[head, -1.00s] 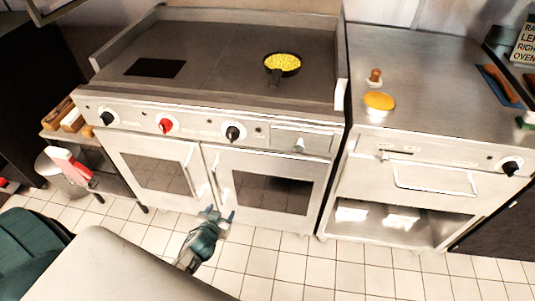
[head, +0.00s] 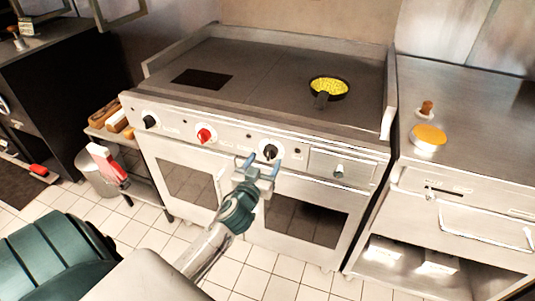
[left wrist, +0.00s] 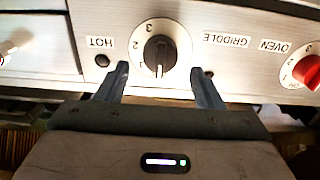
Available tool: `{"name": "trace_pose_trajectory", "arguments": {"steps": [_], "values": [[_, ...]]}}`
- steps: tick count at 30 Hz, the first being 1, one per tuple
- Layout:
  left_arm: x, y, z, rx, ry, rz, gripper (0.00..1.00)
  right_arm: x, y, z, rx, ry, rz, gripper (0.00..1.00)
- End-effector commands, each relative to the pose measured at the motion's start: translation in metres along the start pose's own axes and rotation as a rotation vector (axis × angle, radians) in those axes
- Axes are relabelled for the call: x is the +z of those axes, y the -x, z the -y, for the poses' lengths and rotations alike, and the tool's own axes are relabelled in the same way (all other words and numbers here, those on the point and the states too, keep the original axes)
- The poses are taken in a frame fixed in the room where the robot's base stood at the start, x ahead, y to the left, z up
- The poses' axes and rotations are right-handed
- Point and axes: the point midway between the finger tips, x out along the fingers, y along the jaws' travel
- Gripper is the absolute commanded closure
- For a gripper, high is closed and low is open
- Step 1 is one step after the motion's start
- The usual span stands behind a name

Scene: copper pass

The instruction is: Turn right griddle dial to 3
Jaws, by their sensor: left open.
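The right griddle dial (head: 270,152) is a round black knob on the steel front panel. It also shows in the left wrist view (left wrist: 160,53), where the panel lettering is upside down. Its white pointer line points down in that view, away from the 3 at the top; a 2 is at its left. My left gripper (head: 261,166) is open and empty, just in front of and slightly below the dial. In the left wrist view its two blue-grey fingers (left wrist: 160,75) stand one on each side of the dial's lower part, apart from it.
A red oven dial (head: 204,135) and another black dial (head: 150,122) are further left on the panel. A pan of yellow food (head: 328,88) sits on the griddle. A steel drawer (head: 340,167) is right of the dial. Oven doors lie below.

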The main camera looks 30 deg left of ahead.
Motion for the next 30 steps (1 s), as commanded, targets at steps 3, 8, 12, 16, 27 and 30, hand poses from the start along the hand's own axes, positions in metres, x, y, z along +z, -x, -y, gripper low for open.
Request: {"name": "trace_pose_trajectory", "arguments": {"steps": [3, 8, 12, 16, 27, 30], "values": [[-0.002, -0.017, 0.000, 0.000, 0.001, 0.000, 0.39, 0.008, -0.009, 0.000, 0.000, -0.001, 0.005, 0.64], [0.000, -0.029, 0.000, 0.000, 0.001, 0.001, 0.39, 0.012, -0.016, -0.001, 0.000, -0.002, 0.004, 0.64], [0.001, -0.031, 0.000, 0.001, 0.001, 0.001, 0.39, 0.014, -0.018, -0.001, 0.000, -0.002, 0.004, 0.64], [0.001, -0.030, 0.000, 0.001, 0.001, 0.001, 0.39, 0.014, -0.018, -0.001, 0.000, -0.002, 0.004, 0.64], [0.001, -0.030, 0.000, 0.001, 0.000, 0.001, 0.83, 0.013, -0.018, -0.001, 0.001, -0.002, 0.004, 0.64], [0.001, -0.030, 0.000, 0.001, -0.009, 0.001, 0.83, 0.013, -0.018, -0.001, 0.001, -0.002, 0.003, 0.64]]}}
